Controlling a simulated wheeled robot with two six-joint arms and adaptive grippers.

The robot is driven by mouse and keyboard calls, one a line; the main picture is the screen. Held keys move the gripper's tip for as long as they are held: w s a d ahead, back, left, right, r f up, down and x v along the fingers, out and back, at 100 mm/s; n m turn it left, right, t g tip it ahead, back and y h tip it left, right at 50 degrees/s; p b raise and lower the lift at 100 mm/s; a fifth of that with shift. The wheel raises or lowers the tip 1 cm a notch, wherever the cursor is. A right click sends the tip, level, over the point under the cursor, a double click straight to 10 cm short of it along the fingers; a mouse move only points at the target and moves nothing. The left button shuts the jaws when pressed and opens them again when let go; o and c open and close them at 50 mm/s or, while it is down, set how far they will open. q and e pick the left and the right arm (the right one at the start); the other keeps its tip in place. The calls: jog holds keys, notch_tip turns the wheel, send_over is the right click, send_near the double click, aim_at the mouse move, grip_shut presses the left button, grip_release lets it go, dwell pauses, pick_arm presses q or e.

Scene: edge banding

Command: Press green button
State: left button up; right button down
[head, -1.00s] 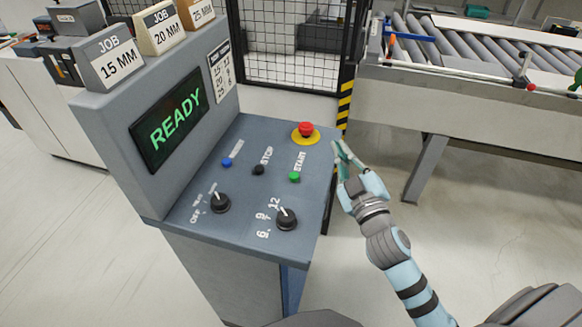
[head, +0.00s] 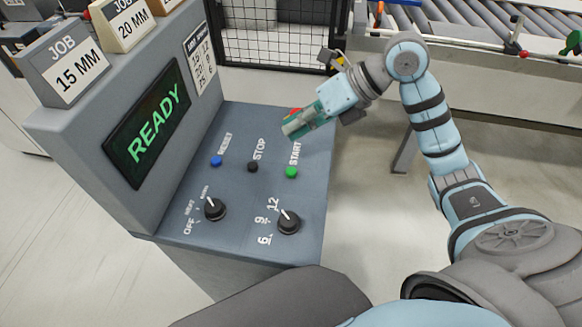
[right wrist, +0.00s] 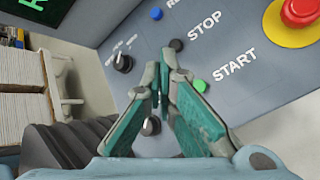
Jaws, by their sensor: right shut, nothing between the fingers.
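The green button (head: 291,172), labelled START, sits on the sloped grey control panel (head: 250,195). It also shows in the right wrist view (right wrist: 199,86), just right of my fingertips. My right gripper (head: 289,129) is shut and empty; in the head view its tips are above the button in the picture, apart from it. In the right wrist view the gripper (right wrist: 166,62) points at the panel. The red emergency button (right wrist: 301,10) on its yellow ring is mostly hidden behind my gripper in the head view. My left gripper is not in view.
The black STOP button (head: 253,167) and blue RESET button (head: 216,160) are left of the green one. Two black knobs (head: 214,208) (head: 288,222) are nearer. The screen (head: 148,123) reads READY. A mesh fence (head: 275,40) and roller conveyor (head: 480,40) stand behind.

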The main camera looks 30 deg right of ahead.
jog(key=b, duration=0.7)
send_over(292, 168)
notch_tip(292, 168, down, 9)
jog(key=shift+r, duration=0.1)
jog(key=shift+f+b, duration=0.3)
jog(key=shift+f, duration=0.05)
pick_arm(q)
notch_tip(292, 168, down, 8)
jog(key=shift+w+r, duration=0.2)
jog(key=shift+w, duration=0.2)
pick_arm(e)
jog(key=shift+r, duration=0.15)
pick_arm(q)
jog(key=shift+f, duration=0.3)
pick_arm(e)
jog(key=shift+f, duration=0.45)
